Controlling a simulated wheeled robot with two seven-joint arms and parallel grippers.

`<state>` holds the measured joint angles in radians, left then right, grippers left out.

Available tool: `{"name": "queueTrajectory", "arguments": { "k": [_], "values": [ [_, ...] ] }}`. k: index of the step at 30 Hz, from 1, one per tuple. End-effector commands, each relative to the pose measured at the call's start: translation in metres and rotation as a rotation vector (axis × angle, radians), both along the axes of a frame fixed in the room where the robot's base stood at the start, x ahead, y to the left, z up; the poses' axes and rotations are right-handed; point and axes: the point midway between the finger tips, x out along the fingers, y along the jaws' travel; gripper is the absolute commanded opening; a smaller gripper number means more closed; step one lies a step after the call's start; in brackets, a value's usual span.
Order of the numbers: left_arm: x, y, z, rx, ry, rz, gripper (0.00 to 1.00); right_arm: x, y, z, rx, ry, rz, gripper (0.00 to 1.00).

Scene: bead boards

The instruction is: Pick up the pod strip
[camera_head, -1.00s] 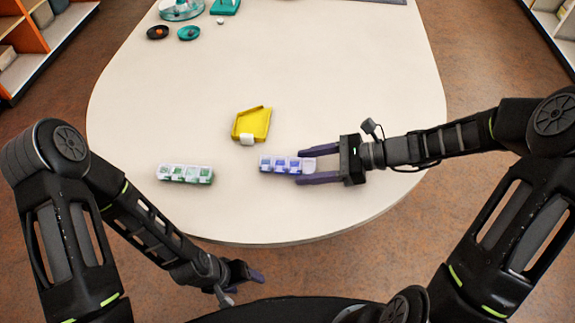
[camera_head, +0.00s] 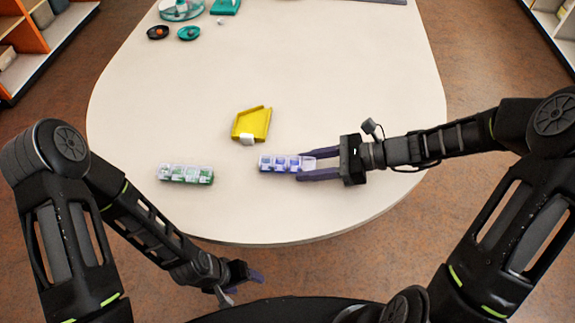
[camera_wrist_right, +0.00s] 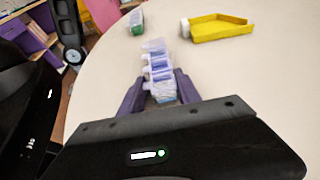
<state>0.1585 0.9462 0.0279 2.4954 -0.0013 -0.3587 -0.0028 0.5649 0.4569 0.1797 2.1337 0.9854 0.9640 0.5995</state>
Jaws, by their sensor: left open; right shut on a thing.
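Two strips of small clear-lidded compartments are on the cream table. The blue pod strip (camera_head: 279,163) is right of centre; it also shows in the right wrist view (camera_wrist_right: 156,67). My right gripper (camera_head: 306,166) is shut on the right end of the blue strip, one purple finger on each side. The green pod strip (camera_head: 185,173) lies to the left, apart from both grippers. I cannot tell whether the blue strip is lifted off the table. My left gripper (camera_head: 255,275) is open and empty, in front of the table's near edge.
A yellow tray (camera_head: 256,121) with a white piece at its near corner lies just behind the blue strip. Small dark and teal dishes (camera_head: 188,33) stand at the far left.

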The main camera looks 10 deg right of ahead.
Motion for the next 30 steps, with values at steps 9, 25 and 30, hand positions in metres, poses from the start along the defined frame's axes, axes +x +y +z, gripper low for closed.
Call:
{"name": "queueTrajectory", "arguments": {
  "k": [9, 25, 30],
  "values": [
    [0.000, 0.000, 0.001, 0.000, 0.000, 0.000, 0.67, 0.000, 0.000, 0.005, 0.000, -0.001, 0.000, 0.01],
    [0.000, 0.000, 0.014, 0.000, 0.000, 0.001, 0.67, 0.000, 0.000, 0.091, -0.001, -0.003, 0.000, 0.01],
    [0.000, 0.000, 0.014, 0.000, 0.000, 0.001, 0.67, 0.000, 0.000, 0.101, 0.000, 0.000, 0.000, 0.01]
  ]
}}
